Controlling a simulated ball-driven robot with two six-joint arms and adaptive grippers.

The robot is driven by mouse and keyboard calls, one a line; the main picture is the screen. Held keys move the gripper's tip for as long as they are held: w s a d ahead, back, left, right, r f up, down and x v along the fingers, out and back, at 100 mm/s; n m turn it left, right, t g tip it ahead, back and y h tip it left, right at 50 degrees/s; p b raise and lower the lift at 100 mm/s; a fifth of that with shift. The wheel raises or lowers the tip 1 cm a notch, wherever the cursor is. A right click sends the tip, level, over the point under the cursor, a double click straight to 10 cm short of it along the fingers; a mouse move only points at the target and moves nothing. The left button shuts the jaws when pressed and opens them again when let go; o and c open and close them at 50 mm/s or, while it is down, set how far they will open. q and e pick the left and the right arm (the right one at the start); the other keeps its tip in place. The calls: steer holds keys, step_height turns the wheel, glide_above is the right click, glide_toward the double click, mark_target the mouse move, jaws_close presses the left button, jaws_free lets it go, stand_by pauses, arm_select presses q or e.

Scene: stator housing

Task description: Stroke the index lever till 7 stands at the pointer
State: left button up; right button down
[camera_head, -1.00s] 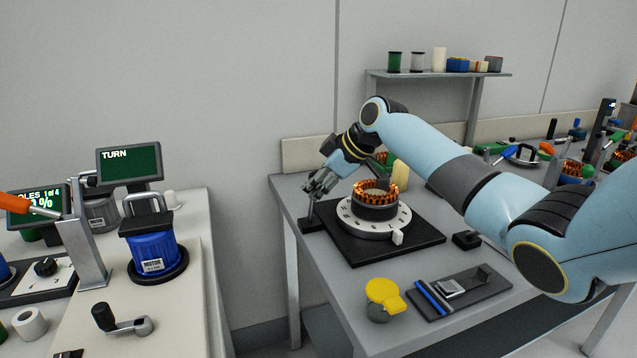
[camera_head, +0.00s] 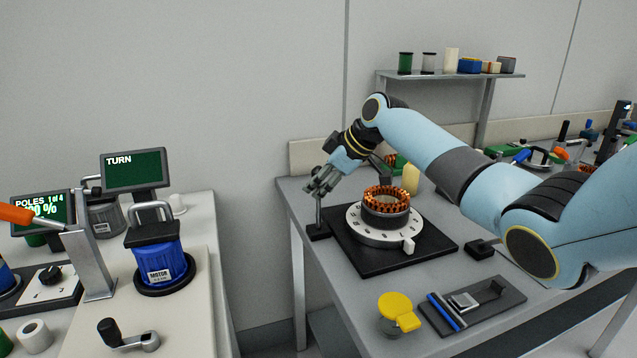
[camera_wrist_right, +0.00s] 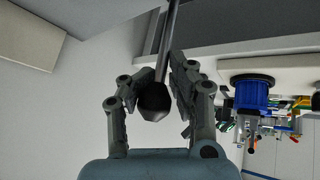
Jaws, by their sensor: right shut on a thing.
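The index lever (camera_head: 318,214) is a thin upright metal rod on a black foot at the left corner of the black base plate (camera_head: 385,262). Its dark knob (camera_wrist_right: 154,100) shows in the right wrist view between my right gripper's fingers. My right gripper (camera_head: 321,187) is at the lever's top, shut on it. The white index dial (camera_head: 362,230) carries marks too small to read. A white pointer block (camera_head: 408,246) stands at its front edge. A stator with copper windings (camera_head: 386,200) sits on the dial. My left gripper is not in view.
A yellow lidded round tin (camera_head: 400,310) and a dark tray with a blue bar (camera_head: 470,302) lie at the bench's front. A small black block (camera_head: 481,246) is right of the plate. A left bench holds a blue motor (camera_head: 165,265) and screens.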

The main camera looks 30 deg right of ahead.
steer(key=shift+w+d+r, duration=0.15)
steer(key=shift+w+r, duration=0.1)
steer(key=shift+r, duration=0.15)
steer(key=c, duration=1.5)
jaws_free()
steer(key=o, duration=0.4)
steer(key=shift+w+f, duration=0.1)
steer(key=shift+f, duration=0.2)
steer(key=v, duration=1.2)
steer(key=shift+s+f, duration=0.1)
steer(key=shift+s, duration=0.1)
